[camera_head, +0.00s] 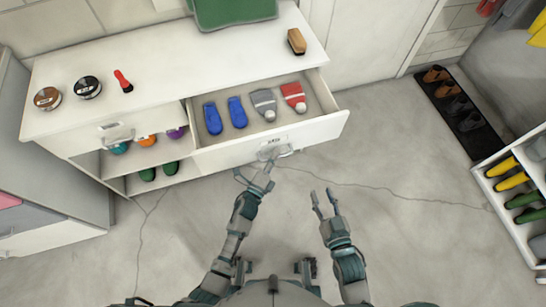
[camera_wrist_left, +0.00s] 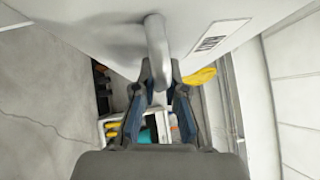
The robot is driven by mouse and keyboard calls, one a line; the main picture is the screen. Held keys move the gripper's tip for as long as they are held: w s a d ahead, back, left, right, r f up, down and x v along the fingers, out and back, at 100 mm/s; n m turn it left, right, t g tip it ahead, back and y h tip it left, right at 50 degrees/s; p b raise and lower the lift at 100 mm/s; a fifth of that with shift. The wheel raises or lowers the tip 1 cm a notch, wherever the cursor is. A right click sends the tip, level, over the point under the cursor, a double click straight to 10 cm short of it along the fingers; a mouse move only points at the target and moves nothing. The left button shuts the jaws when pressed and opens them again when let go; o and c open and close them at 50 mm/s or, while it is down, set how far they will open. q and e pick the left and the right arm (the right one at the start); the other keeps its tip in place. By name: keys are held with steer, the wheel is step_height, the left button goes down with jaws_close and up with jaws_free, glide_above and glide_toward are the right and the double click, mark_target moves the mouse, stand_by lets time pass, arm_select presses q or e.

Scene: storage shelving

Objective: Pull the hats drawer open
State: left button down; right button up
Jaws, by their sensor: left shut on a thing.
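The white hats drawer (camera_head: 222,156) is pulled out from the right side of the white cabinet. Inside lie a grey hat (camera_head: 263,101), a red hat (camera_head: 293,93) and a pair of blue items (camera_head: 225,115). My left gripper (camera_head: 264,166) is shut on the curved metal drawer handle (camera_head: 287,151). In the left wrist view the handle (camera_wrist_left: 157,45) runs down between the fingertips (camera_wrist_left: 160,88). A small label (camera_wrist_left: 210,42) is on the drawer front beside it. My right gripper (camera_head: 324,203) is open and empty, above the floor in front of the drawer.
A brush (camera_head: 296,41), two round tins (camera_head: 87,87) and a red-handled tool (camera_head: 123,81) stand on the cabinet top (camera_head: 190,65). A closed drawer (camera_head: 95,138) is at left. A shoe mat (camera_head: 461,115) and shoe rack (camera_head: 510,205) are at right. The floor (camera_head: 400,190) between is clear.

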arm_select(q)
steer(key=c, duration=1.4)
jaws_free()
steer(key=shift+s+d+f, duration=0.15)
steer(key=shift+d+f, duration=0.1)
steer(key=shift+d, duration=0.1)
steer(key=shift+o, duration=1)
steer(key=shift+d, duration=0.25)
steer(key=shift+r, duration=0.1)
steer(key=shift+a, duration=0.25)
steer(key=v, duration=1.1)
steer(key=shift+s, duration=0.25)
arm_select(e)
steer(key=shift+d+f, duration=0.15)
steer(key=shift+d, duration=0.2)
arm_select(q)
steer(key=shift+a, duration=0.1)
arm_select(e)
steer(key=shift+w+a, duration=0.1)
steer(key=shift+a, duration=0.15)
